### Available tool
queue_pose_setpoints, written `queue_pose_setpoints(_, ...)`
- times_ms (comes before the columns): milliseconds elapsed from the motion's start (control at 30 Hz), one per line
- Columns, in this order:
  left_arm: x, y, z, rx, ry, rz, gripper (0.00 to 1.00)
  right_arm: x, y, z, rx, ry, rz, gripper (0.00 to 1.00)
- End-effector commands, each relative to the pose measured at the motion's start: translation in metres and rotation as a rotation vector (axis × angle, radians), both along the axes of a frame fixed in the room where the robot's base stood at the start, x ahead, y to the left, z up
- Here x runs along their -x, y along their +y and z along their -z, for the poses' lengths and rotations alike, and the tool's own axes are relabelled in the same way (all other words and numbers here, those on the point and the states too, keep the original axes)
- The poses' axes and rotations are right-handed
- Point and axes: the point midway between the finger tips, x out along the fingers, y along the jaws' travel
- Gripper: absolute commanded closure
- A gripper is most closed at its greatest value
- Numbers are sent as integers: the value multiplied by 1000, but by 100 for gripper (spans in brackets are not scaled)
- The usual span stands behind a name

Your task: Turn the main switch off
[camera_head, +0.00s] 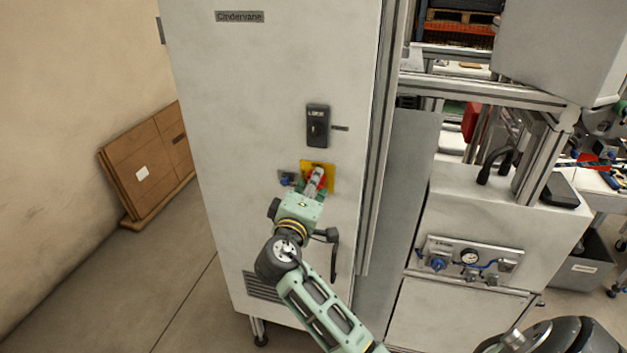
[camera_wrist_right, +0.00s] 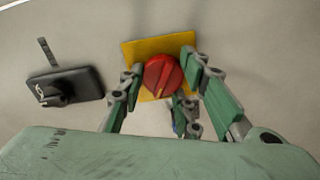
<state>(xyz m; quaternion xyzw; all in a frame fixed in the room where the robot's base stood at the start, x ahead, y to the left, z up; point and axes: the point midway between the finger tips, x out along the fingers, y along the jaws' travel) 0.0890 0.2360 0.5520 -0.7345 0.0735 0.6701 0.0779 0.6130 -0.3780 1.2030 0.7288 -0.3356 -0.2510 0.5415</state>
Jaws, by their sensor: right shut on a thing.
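The main switch is a red rotary knob (camera_head: 321,180) on a yellow square plate (camera_head: 331,168), on the front of the pale cabinet (camera_head: 280,80). In the right wrist view the red knob (camera_wrist_right: 162,76) sits in the middle of the yellow plate (camera_wrist_right: 150,48), its raised grip bar tilted from upper right to lower left. My right gripper (camera_head: 314,184) is at the switch, its fingers (camera_wrist_right: 160,80) on either side of the knob and closed on it. The gripper hides part of the knob in the head view. My left gripper is not in view.
A black door handle (camera_head: 318,125) is above the switch; it also shows in the right wrist view (camera_wrist_right: 65,88). A small blue fitting (camera_head: 287,179) is left of the plate. A gauge panel (camera_head: 470,258) is at right. Flat cardboard (camera_head: 150,165) leans on the left wall.

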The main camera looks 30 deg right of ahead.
Motion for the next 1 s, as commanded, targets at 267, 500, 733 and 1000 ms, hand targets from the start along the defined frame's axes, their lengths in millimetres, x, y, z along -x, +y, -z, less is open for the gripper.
queue_pose_setpoints(267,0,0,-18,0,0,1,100,-1,-1,-6,162,182,3,95)
queue_pose_setpoints(500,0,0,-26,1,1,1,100,-2,0,-6,261,297,3,95)
queue_pose_setpoints(733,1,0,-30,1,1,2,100,-2,0,-6,315,357,2,95)
queue_pose_setpoints(1000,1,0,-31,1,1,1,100,-3,0,-6,336,376,2,95)
